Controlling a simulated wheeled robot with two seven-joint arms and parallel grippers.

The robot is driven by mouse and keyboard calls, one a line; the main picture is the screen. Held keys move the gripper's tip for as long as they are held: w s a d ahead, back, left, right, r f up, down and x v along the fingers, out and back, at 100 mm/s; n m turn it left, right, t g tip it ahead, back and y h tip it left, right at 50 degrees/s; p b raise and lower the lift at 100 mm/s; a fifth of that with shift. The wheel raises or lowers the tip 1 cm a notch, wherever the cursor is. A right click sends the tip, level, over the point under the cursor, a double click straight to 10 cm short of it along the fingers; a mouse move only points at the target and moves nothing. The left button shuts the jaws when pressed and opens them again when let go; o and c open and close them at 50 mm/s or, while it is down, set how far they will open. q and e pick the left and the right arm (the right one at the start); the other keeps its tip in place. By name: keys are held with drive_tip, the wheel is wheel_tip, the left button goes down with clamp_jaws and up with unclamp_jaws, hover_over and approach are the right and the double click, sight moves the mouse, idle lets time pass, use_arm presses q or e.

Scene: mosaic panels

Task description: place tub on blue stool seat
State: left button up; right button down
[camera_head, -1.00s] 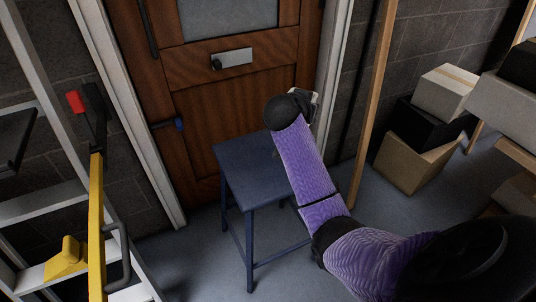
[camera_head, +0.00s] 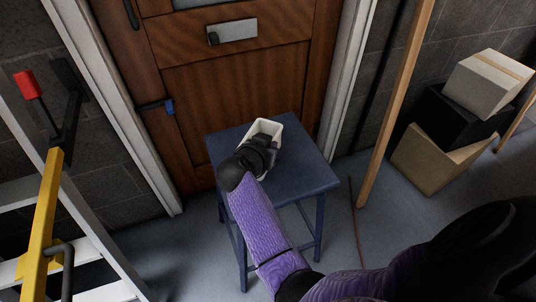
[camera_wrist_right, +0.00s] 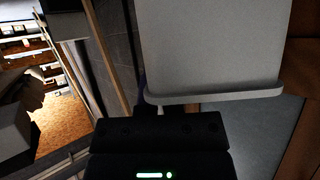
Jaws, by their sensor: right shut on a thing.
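The blue stool (camera_head: 312,175) stands in front of the wooden door. I cannot tell whether the tub touches the seat. My right gripper (camera_head: 262,150) is shut on the tub at its near side and hides part of it. In the right wrist view the tub (camera_wrist_right: 215,50) fills the upper middle with its rim toward the gripper. The fingertips are hidden there. My left gripper is not in view.
A ladder with a yellow rail (camera_head: 42,215) stands at the left. Stacked boxes (camera_head: 440,158) are at the right by the wall, and a wooden post (camera_head: 395,100) leans near the door frame. Bare seat shows to the right of the tub.

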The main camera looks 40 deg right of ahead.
wheel_tip(320, 180, down, 4)
drive_tip(key=shift+b, duration=1.05)
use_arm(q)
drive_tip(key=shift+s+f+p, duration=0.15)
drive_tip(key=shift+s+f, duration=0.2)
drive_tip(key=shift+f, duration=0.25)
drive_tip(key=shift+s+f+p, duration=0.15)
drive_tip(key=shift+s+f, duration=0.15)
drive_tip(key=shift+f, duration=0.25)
use_arm(e)
drive_tip(key=shift+r, duration=0.35)
drive_tip(key=c, duration=0.8)
unclamp_jaws()
drive_tip(key=shift+f, duration=0.1)
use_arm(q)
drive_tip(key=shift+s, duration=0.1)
